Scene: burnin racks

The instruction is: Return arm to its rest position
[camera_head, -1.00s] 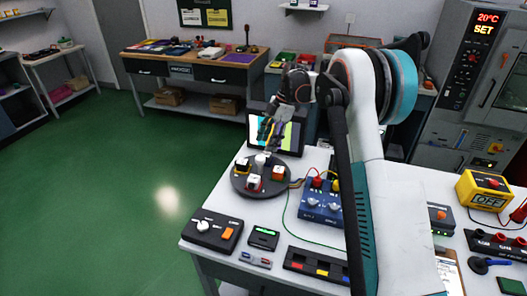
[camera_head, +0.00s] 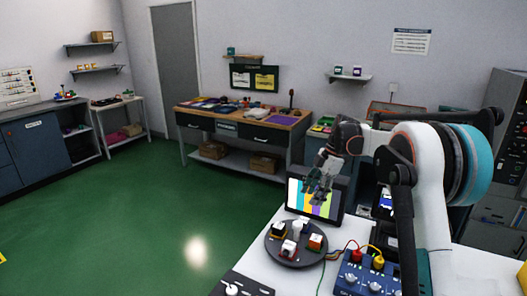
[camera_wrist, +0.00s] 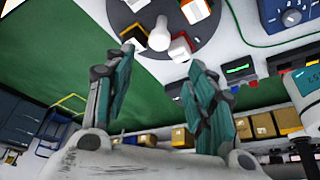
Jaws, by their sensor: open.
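My gripper (camera_head: 322,190) hangs open and empty above the white table (camera_head: 262,281), in front of the colour-striped screen (camera_head: 309,200). In the wrist view its two teal fingers (camera_wrist: 160,85) stand wide apart with nothing between them. My arm is raised and bent at the right of the head view. Below the gripper, apart from it, is a dark round turntable (camera_head: 290,262) bearing several small blocks and a white knob. The turntable also shows at the top of the wrist view (camera_wrist: 205,42).
A blue box (camera_head: 352,280) with red and yellow plugs stands right of the turntable. A dark control box (camera_head: 238,287) is at the table's near edge. A wooden workbench (camera_head: 240,119) and shelves line the back wall.

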